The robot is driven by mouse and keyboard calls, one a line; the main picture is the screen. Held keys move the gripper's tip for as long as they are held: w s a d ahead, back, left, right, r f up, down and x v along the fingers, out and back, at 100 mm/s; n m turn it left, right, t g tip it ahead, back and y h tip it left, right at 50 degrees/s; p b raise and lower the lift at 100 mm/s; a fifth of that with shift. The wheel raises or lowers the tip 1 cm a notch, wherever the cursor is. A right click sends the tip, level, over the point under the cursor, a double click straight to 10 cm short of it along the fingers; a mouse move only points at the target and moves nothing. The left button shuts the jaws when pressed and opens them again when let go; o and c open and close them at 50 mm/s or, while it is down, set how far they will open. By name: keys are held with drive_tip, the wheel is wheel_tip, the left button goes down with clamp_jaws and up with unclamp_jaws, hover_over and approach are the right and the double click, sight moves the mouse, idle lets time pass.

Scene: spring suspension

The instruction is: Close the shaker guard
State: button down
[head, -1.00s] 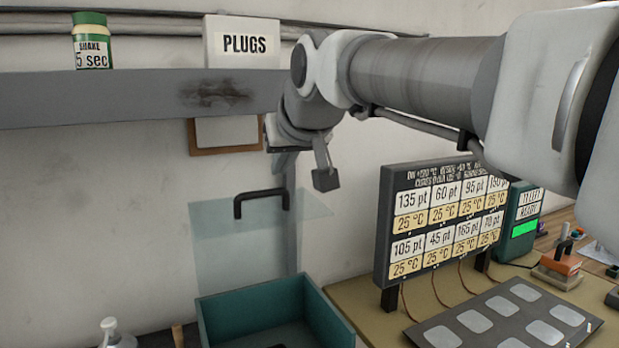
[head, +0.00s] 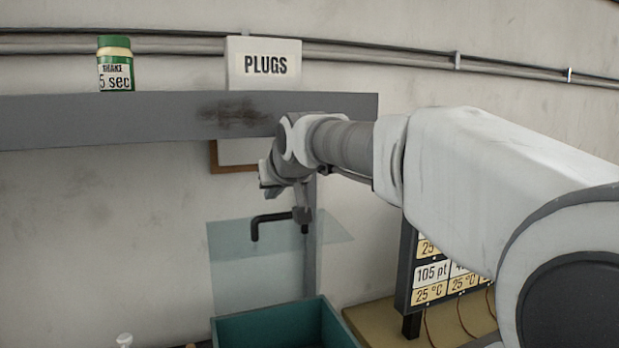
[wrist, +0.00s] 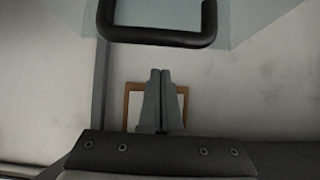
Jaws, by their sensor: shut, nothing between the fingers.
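The shaker guard is a clear, bluish panel (head: 238,275) standing raised above a teal open-topped box (head: 240,330). A black bar handle (head: 275,217) is on its upper part. In the wrist view the handle (wrist: 160,40) crosses the top of the picture, with the clear panel (wrist: 245,12) around it. My gripper (head: 302,215) points down at the right end of the handle in the head view. In the wrist view my gripper's fingers (wrist: 161,72) are together and empty, a small gap short of the handle. Touch cannot be told from the head view.
A grey shelf (head: 100,120) above holds a green-capped jar (head: 115,65) and a white PLUGS box (head: 264,62). A grey post (head: 310,265) stands behind the panel. A dark label board (head: 409,250) is at right, partly hidden by my arm.

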sight(277, 215)
drive_tip(key=shift+s+d+f, duration=0.2)
drive_tip(key=shift+s+d, duration=0.05)
drive_tip(key=shift+s, duration=0.25)
drive_tip(key=shift+s+d+f, duration=0.2)
drive_tip(key=shift+s+d, duration=0.05)
drive_tip(key=shift+s, duration=0.25)
drive_tip(key=shift+s+d+f, duration=0.15)
drive_tip(key=shift+s+f, duration=0.15)
drive_tip(key=shift+f, duration=0.05)
drive_tip(key=shift+f+b, duration=0.15)
drive_tip(key=shift+b, duration=0.2)
